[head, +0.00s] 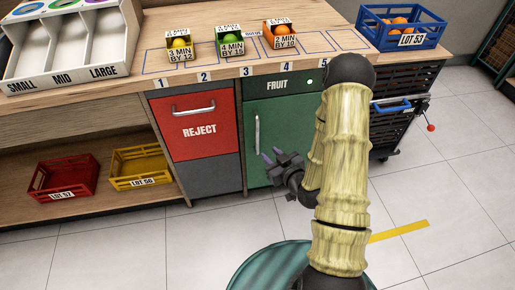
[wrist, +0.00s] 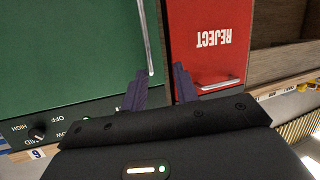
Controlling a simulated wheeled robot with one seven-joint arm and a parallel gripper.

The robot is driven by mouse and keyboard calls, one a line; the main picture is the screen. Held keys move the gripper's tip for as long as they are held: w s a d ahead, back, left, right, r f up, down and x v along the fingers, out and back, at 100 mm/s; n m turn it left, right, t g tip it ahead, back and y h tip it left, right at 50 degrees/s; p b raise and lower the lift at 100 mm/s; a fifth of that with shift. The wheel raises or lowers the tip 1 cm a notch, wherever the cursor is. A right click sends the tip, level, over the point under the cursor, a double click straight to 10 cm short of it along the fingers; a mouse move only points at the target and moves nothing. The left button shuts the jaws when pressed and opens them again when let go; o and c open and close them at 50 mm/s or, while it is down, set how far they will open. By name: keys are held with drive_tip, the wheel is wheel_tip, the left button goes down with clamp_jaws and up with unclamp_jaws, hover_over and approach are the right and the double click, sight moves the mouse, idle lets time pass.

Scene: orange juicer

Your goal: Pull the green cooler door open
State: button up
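The green cooler door (head: 287,125), under a panel marked FRUIT, is closed flush in the counter front. Its upright silver handle (head: 257,134) is on the door's left side. My gripper (head: 271,155) is in front of the door, close to the handle's lower part, with its fingers apart and nothing between them. In the wrist view the picture is upside down; the green door (wrist: 70,50) fills the left and the handle (wrist: 146,35) lies just beyond the open fingers (wrist: 158,80). I cannot tell whether a finger touches the handle.
The red REJECT drawer (head: 200,125) with its own handle is left of the door. A red crate (head: 62,178) and a yellow crate (head: 140,166) sit on the lower shelf. A dark crate stack (head: 395,130) stands to the right. The tiled floor (head: 120,250) in front is mostly clear.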

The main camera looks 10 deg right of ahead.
wheel_tip(320, 180, down, 6)
drive_tip(key=s+d+m+t+h+b, duration=0.1)
drive_tip(key=s+d+m+t+b, duration=0.1)
drive_tip(key=b, duration=0.3)
drive_tip(key=shift+t, duration=0.7)
drive_tip(key=shift+f, duration=0.1)
drive_tip(key=w+b, duration=0.1)
drive_tip(key=b, duration=0.1)
drive_tip(key=w+b, duration=0.2)
drive_tip(key=w+a+b, duration=0.1)
drive_tip(key=shift+w+f+b, duration=0.25)
drive_tip(key=shift+w+b, duration=0.15)
drive_tip(key=w+b, duration=0.1)
drive_tip(key=b, duration=0.4)
drive_tip(key=shift+a+b, duration=0.15)
drive_tip(key=shift+b, duration=0.25)
